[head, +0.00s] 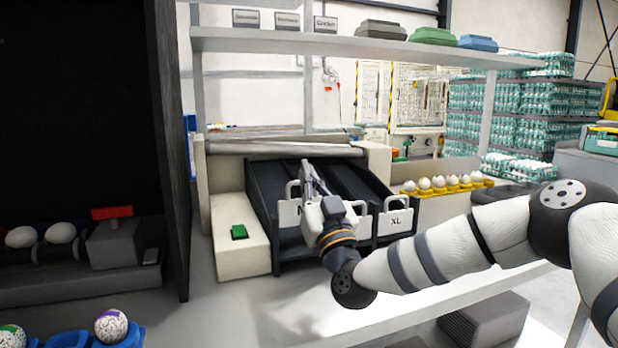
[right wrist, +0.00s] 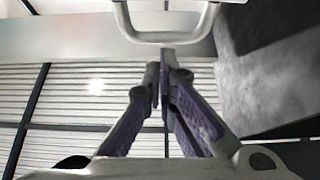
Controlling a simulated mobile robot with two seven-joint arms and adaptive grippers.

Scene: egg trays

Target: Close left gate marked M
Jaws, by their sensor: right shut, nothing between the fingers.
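The left gate (head: 289,215) is a white plate with a loop handle at the front of the left dark chute. Only part of its letter shows beside my right gripper (head: 307,167), which looks like an M. My right gripper is shut and empty, in front of and above the gates, and hides the middle of the chute front. In the right wrist view, its closed fingertips (right wrist: 166,62) lie just below a white loop handle (right wrist: 165,37). I cannot tell whether they touch it or which gate it belongs to. My left gripper is out of view.
A gate marked XL (head: 396,222) stands at the right. A green button (head: 239,232) sits on the beige block left of the chutes. Eggs stand in a yellow tray (head: 446,192) at the right. A shelf (head: 350,44) spans above. A dark panel (head: 166,140) stands at the left.

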